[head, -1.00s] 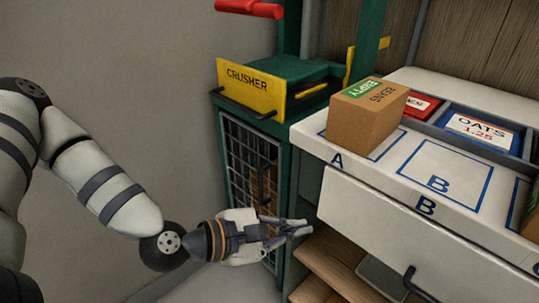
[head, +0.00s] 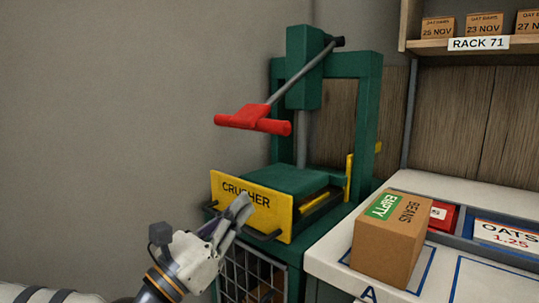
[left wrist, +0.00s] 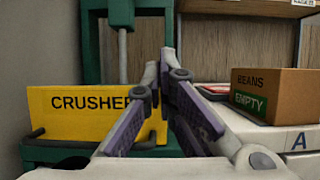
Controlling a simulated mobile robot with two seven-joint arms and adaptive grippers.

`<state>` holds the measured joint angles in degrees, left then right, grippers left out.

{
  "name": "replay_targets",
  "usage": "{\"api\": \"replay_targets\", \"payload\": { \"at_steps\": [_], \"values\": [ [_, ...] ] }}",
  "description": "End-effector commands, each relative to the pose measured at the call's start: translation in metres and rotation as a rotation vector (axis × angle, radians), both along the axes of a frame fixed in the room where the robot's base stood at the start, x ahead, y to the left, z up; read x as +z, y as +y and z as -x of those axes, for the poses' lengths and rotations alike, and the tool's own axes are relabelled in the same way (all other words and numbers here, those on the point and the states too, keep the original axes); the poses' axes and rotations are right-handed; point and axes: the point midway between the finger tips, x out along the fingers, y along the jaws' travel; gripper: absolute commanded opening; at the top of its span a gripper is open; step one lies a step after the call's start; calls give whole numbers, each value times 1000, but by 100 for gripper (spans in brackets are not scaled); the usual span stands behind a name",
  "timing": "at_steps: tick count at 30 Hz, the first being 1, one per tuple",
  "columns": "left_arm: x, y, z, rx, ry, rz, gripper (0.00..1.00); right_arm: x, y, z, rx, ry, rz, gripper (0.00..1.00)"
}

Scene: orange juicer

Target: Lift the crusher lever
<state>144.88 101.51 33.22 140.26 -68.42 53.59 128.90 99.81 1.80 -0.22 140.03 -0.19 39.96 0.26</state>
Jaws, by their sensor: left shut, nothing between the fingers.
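The crusher (head: 335,120) is a green press with a yellow panel (head: 240,200) lettered CRUSHER. Its lever is a grey rod (head: 297,77) sloping down to a red T-shaped handle (head: 252,121), which hangs above and in front of the press bed. My left gripper (head: 243,205) is shut and empty in front of the yellow panel, below the red handle and apart from it. In the left wrist view the shut fingers (left wrist: 167,62) point up past the yellow panel (left wrist: 75,115). The red handle is out of that view. My right gripper is not in view.
A BEANS box marked EMPTY (head: 390,240) stands on the white counter (head: 335,262) right of the crusher. A grey tray with an OATS box (head: 505,236) lies beyond. A shelf labelled RACK 71 (head: 478,43) is at upper right. The space left of the lever is clear.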

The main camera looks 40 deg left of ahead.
Motion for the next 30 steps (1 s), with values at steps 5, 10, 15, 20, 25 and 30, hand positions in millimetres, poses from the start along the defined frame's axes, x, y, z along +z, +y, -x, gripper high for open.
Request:
{"api": "replay_targets", "payload": {
  "at_steps": [5,10,15,20,25,30],
  "values": [
    [13,-4,-25,-4,-2,-6,0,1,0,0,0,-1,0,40],
    [28,-6,-59,-3,-2,-7,0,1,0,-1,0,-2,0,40],
    [44,-9,-92,-2,-2,-5,0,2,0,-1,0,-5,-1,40],
    [78,-7,-82,0,-11,-1,0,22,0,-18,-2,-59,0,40],
    [83,-7,-80,0,-3,-1,0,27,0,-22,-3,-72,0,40],
    [80,-7,-81,0,2,-1,0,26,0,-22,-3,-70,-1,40]
  ]
}}
